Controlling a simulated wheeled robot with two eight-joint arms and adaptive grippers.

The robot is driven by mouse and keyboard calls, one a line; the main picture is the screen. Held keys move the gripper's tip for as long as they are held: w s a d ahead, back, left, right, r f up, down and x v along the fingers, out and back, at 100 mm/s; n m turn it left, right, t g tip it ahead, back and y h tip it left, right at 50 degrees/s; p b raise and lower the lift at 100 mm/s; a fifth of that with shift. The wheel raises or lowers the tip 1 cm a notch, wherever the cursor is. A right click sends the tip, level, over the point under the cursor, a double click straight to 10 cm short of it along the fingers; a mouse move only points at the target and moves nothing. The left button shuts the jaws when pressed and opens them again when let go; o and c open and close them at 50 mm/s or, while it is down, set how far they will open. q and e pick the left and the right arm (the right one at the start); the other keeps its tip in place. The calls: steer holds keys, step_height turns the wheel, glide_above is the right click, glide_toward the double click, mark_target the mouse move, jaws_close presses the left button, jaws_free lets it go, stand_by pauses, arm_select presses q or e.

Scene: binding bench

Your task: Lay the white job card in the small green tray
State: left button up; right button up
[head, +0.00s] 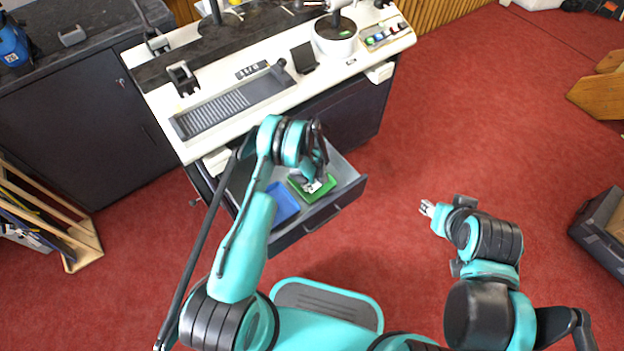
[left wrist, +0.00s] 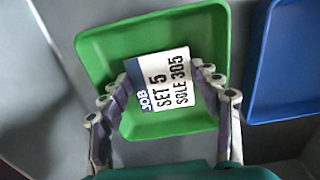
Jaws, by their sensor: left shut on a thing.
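The white job card (left wrist: 165,82), with a blue strip marked "JOB" and the printing "SET 5 SOLE 305", is between the fingers of my left gripper (left wrist: 162,92). My left gripper is shut on the card by its two side edges. The small green tray (left wrist: 103,48) is right behind the card in the left wrist view. I cannot tell whether the card touches the tray floor. In the head view the green tray (head: 327,190) lies in an open drawer, and my left gripper (head: 314,185) is over it. My right gripper (head: 427,208) is out over the red floor, away from the drawer; its fingers are too small to judge.
A blue tray (head: 284,203) lies beside the green one; it also shows in the left wrist view (left wrist: 290,60). The open drawer (head: 345,200) has raised walls around both trays. The white bench top (head: 205,140) overhangs behind it.

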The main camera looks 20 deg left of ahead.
arm_select(q)
steer(key=shift+w+a+f, duration=0.1)
steer(key=shift+f, duration=0.4)
steer(key=shift+r, duration=0.15)
steer(key=shift+f, duration=0.2)
steer(key=o, duration=0.8)
steer(key=shift+c, duration=0.2)
steer(key=shift+r, duration=0.15)
